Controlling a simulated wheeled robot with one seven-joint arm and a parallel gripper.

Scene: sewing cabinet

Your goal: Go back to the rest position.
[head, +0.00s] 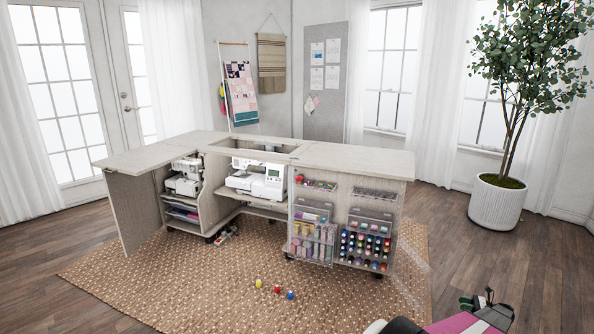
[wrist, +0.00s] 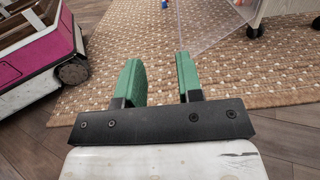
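My gripper (head: 473,302) is at the bottom right of the head view, beside my pink and white base and low over the floor. In the wrist view, its two green fingers (wrist: 160,82) stand apart with only rug visible between them. The gripper is open and holds nothing. The sewing cabinet (head: 355,158) stands in the middle of the head view, apart from the gripper.
Yellow, red and blue small items (head: 277,290) lie on the woven rug (head: 180,270) before the cabinet. A clear door panel (wrist: 205,28) projects over the rug. A potted tree (head: 497,200) stands at the right. Wood floor (head: 470,250) between is clear.

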